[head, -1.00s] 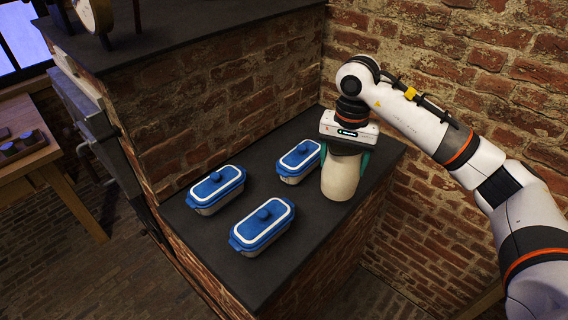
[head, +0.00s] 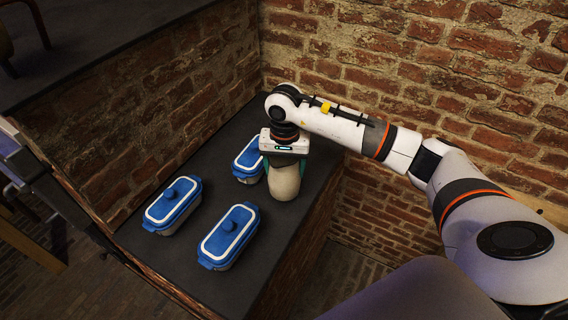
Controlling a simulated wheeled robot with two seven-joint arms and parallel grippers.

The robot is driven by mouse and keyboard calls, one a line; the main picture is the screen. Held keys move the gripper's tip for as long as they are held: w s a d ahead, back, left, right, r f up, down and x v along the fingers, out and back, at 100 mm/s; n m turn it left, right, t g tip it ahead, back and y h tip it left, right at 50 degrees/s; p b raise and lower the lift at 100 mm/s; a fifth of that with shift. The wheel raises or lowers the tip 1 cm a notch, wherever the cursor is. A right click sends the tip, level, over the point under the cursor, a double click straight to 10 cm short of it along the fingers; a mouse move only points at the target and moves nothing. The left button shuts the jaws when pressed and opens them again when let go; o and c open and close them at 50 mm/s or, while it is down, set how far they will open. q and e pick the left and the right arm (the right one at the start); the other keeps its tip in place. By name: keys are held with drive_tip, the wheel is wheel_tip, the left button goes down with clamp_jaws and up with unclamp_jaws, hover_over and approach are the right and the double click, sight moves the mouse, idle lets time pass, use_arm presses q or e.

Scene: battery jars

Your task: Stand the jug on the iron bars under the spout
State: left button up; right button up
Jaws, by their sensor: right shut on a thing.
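A cream, rounded jug (head: 285,183) stands upright at the right side of the dark counter ledge. My right gripper (head: 284,160) comes down over it from above, its teal fingers on either side, and is shut on it. The gripper hides the jug's top. I cannot tell whether the jug's base touches the ledge. No spout or iron bars can be made out in the head view. My left gripper is not in view.
Three lidded blue-and-white dishes stand on the dark ledge (head: 262,276): one left (head: 172,206), one in front (head: 229,237), one close beside the jug (head: 248,160). Brick walls rise behind and right. A higher dark slab (head: 110,45) lies at upper left.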

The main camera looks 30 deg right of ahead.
drive_tip(key=shift+f, duration=0.25)
drive_tip(key=o, duration=1.2)
drive_tip(key=shift+r, duration=0.1)
